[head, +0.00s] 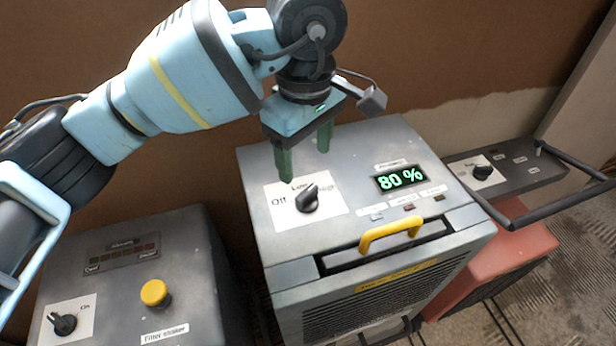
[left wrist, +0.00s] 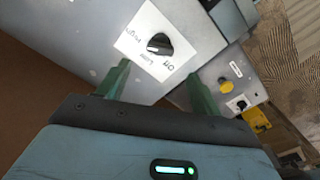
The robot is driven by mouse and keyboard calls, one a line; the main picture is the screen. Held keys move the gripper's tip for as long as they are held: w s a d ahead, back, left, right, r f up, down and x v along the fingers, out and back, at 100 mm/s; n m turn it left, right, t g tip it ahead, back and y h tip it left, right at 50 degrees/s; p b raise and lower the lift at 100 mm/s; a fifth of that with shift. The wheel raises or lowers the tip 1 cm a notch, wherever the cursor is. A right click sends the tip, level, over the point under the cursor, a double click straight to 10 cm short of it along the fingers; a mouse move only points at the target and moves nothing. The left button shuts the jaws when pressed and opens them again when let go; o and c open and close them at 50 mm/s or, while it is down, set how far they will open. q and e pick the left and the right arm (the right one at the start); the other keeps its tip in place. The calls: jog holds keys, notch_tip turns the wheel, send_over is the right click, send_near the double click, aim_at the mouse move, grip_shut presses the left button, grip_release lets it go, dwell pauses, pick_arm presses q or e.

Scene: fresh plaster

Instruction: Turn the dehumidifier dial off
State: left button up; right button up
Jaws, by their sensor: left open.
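The dehumidifier (head: 365,150) is a grey metal box with a yellow handle and a green display reading 80 %. Its black dial (head: 308,199) sits on a white plate marked Off at left, Low at top and High at right. The knob's ridge slants up and right, away from Off; its exact setting is hard to tell. My left gripper (head: 304,163) is open and empty, its green fingers pointing down just behind the dial plate. In the left wrist view the dial (left wrist: 158,43) shows beyond the gap between the fingertips (left wrist: 158,72). My right gripper is not in view.
A second grey box (head: 200,262) at the lower left carries another black dial (head: 64,323) and a yellow button (head: 155,292). A red machine (head: 520,250) with a dark top panel and bar handle stands at the right. A brown wall rises close behind.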

aim_at(306, 192)
pick_arm(q)
jog(key=shift+f, duration=3.95)
jog(key=c, duration=1)
